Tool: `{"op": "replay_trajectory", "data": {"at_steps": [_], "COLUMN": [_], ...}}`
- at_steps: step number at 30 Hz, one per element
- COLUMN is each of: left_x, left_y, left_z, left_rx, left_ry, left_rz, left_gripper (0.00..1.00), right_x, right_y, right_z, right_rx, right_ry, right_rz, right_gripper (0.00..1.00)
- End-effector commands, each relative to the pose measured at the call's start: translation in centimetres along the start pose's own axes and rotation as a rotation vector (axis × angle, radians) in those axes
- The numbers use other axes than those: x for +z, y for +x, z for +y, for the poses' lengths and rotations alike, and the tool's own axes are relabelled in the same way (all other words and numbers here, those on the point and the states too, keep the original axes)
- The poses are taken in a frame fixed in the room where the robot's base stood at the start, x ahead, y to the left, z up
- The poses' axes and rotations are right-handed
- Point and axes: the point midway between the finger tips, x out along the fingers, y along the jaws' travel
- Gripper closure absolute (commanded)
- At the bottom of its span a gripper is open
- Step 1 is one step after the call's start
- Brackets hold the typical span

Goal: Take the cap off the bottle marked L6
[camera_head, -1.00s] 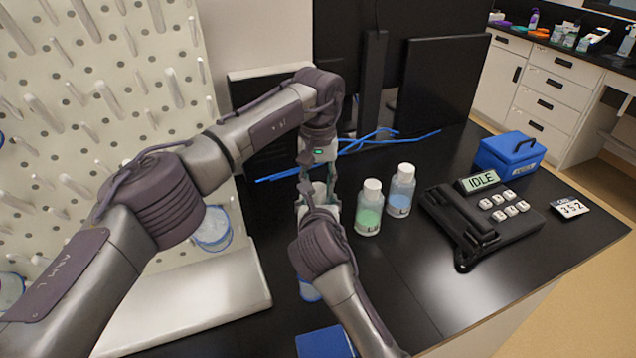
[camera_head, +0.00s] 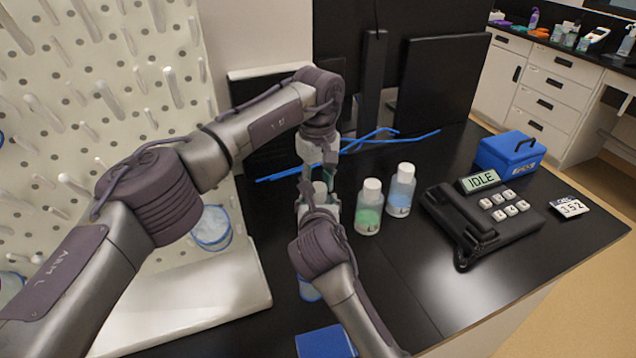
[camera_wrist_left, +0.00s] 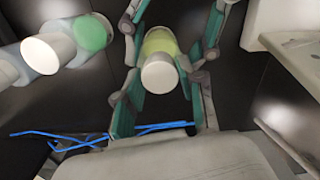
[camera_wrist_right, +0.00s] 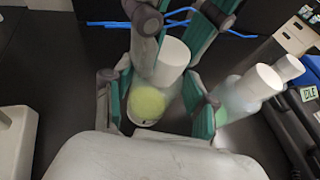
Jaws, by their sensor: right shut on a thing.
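A clear bottle with yellow-green liquid (camera_wrist_left: 158,42) and a white cap (camera_wrist_left: 160,77) stands upright between my two grippers. It also shows in the right wrist view (camera_wrist_right: 150,103). Its label cannot be read. My right gripper (camera_head: 318,203) is shut on the bottle's body from the front. My left gripper (camera_head: 318,170) points down from above and is open, its fingers apart on either side of the cap, with gaps showing. The cap sits on the bottle. In the head view the bottle is largely hidden by the grippers.
A green-liquid bottle (camera_head: 369,210) and a blue-liquid bottle (camera_head: 401,190), both white-capped, stand just right. Further right are a black device reading IDLE (camera_head: 480,225), a blue box (camera_head: 510,153) and a 352 card (camera_head: 570,208). Blue rods (camera_head: 385,138) lie behind. A pegboard (camera_head: 110,100) stands left.

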Motion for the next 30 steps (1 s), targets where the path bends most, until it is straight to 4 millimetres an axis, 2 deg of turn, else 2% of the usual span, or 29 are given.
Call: {"op": "replay_trajectory", "data": {"at_steps": [1,3,14,24,30], "left_x": [0.0,0.0,0.0,0.0,0.0], "left_y": [0.0,0.0,-0.1,-4.0,-5.0], "left_z": [0.0,0.0,0.0,0.0,0.0], "left_rx": [-0.001,-0.001,-0.001,0.001,0.001], "left_ry": [0.0,0.0,0.001,0.002,0.071], "left_rz": [0.0,0.0,0.0,0.001,0.001], "left_gripper": [0.5,0.38,0.38,0.38,0.39], "right_x": [0.0,0.0,0.0,0.0,0.0], "right_y": [0.0,0.0,0.0,0.0,0.0], "right_z": [0.0,0.0,-0.1,-0.1,0.0], "right_rx": [-0.001,-0.001,-0.002,-0.001,-0.001], "right_ry": [0.0,0.0,0.0,-0.001,-0.001], "right_rz": [0.001,0.001,0.001,0.001,0.001], "right_gripper": [1.0,1.0,1.0,1.0,1.0]}}
